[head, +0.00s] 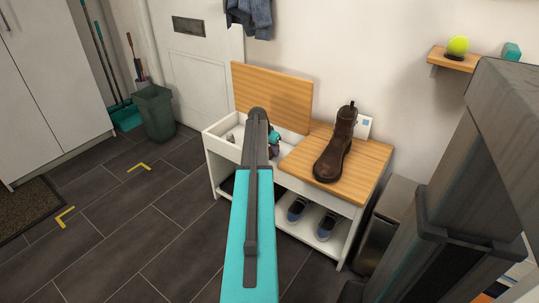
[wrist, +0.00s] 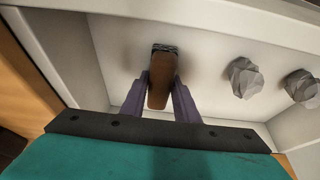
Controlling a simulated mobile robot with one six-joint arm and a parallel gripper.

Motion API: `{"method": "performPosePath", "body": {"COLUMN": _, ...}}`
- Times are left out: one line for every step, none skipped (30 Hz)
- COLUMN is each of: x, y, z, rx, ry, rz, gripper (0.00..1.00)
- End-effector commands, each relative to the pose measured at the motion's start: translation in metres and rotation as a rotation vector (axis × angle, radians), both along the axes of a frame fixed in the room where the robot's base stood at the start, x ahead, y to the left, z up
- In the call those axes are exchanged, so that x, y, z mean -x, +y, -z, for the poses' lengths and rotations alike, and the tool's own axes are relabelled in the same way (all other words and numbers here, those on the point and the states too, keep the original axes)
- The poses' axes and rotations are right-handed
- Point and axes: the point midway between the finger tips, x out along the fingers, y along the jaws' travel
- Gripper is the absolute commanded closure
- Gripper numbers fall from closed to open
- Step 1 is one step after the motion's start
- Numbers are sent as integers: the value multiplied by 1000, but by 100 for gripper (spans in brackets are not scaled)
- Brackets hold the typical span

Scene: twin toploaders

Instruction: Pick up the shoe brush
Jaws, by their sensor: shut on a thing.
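The shoe brush (wrist: 160,92), with a brown wooden back and dark bristles at its far end, is in the white compartment in the wrist view. My gripper (wrist: 160,82) is shut on it, with one purple finger on each side. The brush is close to the compartment floor; I cannot tell whether it touches. In the head view my arm hides the brush and most of the gripper. The compartment is the open left side of the bench (head: 349,224), with its wooden lid (head: 272,97) raised behind.
Crumpled grey lumps (wrist: 244,78) lie right of the brush in the compartment. White walls stand close around the gripper. A brown boot (head: 336,145) stands on the shut right lid (head: 372,165), with a white card (head: 363,127) behind. Shoes (head: 326,226) sit on the lower shelf.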

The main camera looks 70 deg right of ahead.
Motion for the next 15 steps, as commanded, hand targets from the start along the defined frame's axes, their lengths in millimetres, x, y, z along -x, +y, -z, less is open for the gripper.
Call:
{"method": "performPosePath", "body": {"x": 0, "y": 0, "z": 0, "rx": 0, "ry": 0, "rz": 0, "gripper": 96}}
{"method": "performPosePath", "body": {"x": 0, "y": 0, "z": -1, "rx": 0, "ry": 0, "rz": 0, "gripper": 96}}
{"method": "performPosePath", "body": {"x": 0, "y": 0, "z": -1, "rx": 1, "ry": 0, "rz": 0, "gripper": 96}}
{"method": "performPosePath", "body": {"x": 0, "y": 0, "z": -2, "rx": 1, "ry": -1, "rz": 0, "gripper": 96}}
{"method": "performPosePath", "body": {"x": 0, "y": 0, "z": -3, "rx": 1, "ry": -1, "rz": 0, "gripper": 96}}
{"method": "performPosePath", "body": {"x": 0, "y": 0, "z": -4, "rx": 1, "ry": -1, "rz": 0, "gripper": 96}}
{"method": "performPosePath", "body": {"x": 0, "y": 0, "z": -7, "rx": 1, "ry": -1, "rz": 0, "gripper": 96}}
{"method": "performPosePath", "body": {"x": 0, "y": 0, "z": -12, "rx": 1, "ry": -1, "rz": 0, "gripper": 96}}
{"method": "performPosePath", "body": {"x": 0, "y": 0, "z": -17, "rx": 1, "ry": -1, "rz": 0, "gripper": 96}}
{"method": "performPosePath", "body": {"x": 0, "y": 0, "z": -21, "rx": 1, "ry": -1, "rz": 0, "gripper": 96}}
{"method": "performPosePath", "body": {"x": 0, "y": 0, "z": -25, "rx": 1, "ry": -1, "rz": 0, "gripper": 96}}
{"method": "performPosePath", "body": {"x": 0, "y": 0, "z": -31, "rx": 1, "ry": -1, "rz": 0, "gripper": 96}}
{"method": "performPosePath", "body": {"x": 0, "y": 0, "z": -36, "rx": 1, "ry": -1, "rz": 0, "gripper": 96}}
{"method": "performPosePath", "body": {"x": 0, "y": -1, "z": -41, "rx": 2, "ry": -1, "rz": 1, "gripper": 96}}
{"method": "performPosePath", "body": {"x": 0, "y": 0, "z": -48, "rx": 2, "ry": -1, "rz": 1, "gripper": 96}}
